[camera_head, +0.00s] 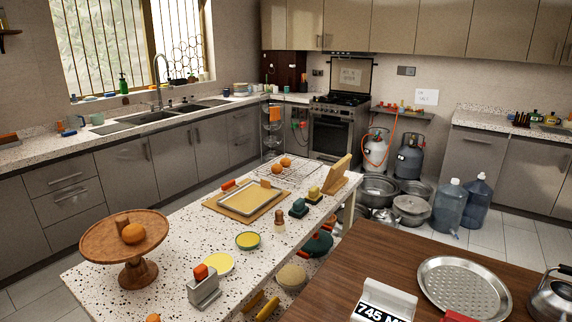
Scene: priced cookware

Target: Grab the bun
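Several round orange-brown items look like buns, but they are small and I cannot tell buns from fruit. One bun-like item (132,233) sits on a round wooden stand (98,241) at the left end of the speckled counter. Two more bun-like items (280,164) lie together on a wire rack (269,173) at the counter's far end. Another round orange item (153,317) is cut off by the bottom edge. Neither of my grippers is in view.
The speckled island (176,216) also carries a tray on a board (214,205), yellow-filled dishes (248,240) and a grey holder (203,292). A wooden table (360,250) with a perforated metal plate (463,289) and a kettle (550,297) stands at right. Pots and jugs crowd the floor behind.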

